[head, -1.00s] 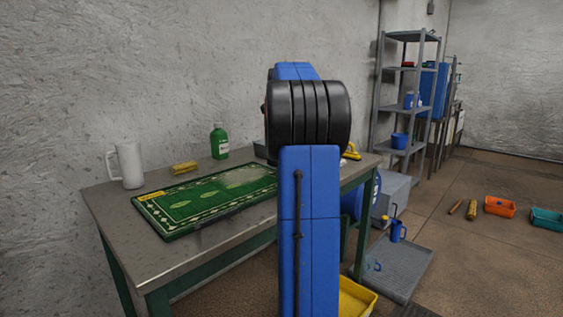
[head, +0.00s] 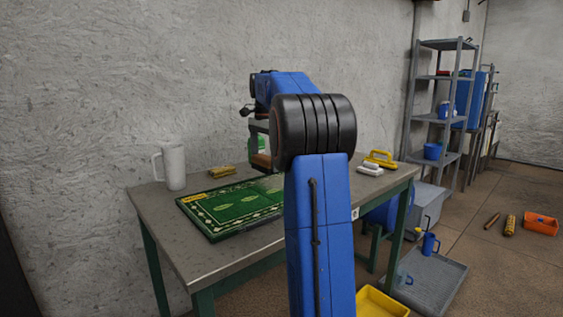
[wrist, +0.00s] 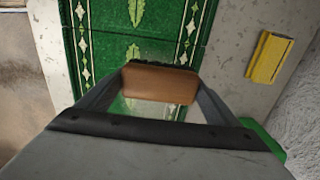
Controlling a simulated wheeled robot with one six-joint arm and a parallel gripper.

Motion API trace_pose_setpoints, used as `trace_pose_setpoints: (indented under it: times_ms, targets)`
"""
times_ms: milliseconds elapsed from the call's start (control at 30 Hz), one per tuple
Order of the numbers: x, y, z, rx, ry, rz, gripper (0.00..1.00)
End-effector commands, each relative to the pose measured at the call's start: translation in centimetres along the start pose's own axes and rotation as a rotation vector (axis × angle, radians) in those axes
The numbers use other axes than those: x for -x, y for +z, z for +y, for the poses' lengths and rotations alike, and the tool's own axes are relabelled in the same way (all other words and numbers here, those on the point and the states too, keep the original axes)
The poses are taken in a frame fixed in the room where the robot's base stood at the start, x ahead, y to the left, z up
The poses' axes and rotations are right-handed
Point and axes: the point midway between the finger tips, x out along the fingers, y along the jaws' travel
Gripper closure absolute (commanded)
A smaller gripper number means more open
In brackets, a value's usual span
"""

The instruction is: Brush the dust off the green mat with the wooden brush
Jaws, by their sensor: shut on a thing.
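The green patterned mat (head: 230,208) lies on the grey table; its right part is hidden behind my arm. In the wrist view the mat (wrist: 115,45) runs away from my gripper. My gripper (head: 262,145) is over the mat's far right part, partly hidden by my arm. In the wrist view my gripper (wrist: 155,95) is shut on the brown wooden brush (wrist: 160,84), dark bristles facing the mat. The brush also shows in the head view (head: 262,160). Whether the bristles touch the mat is unclear. A paler, dusty-looking patch shows between the fingers.
A yellow-handled tool (head: 381,158) and a white piece (head: 369,170) lie at the right end. A shelf (head: 440,105) stands beyond.

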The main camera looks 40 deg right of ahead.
Motion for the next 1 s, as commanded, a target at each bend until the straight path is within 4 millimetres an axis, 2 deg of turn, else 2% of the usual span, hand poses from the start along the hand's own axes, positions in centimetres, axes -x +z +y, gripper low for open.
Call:
trace_pose_setpoints:
  times_ms: [233,700,1000]
  targets:
    - [-0.5,0.9,-0.7,-0.001,0.000,0.000,0.43]
    - [-4.4,0.9,-0.6,-0.001,0.001,0.000,0.43]
    - [-4.7,0.9,-0.6,-0.001,0.000,0.000,0.43]
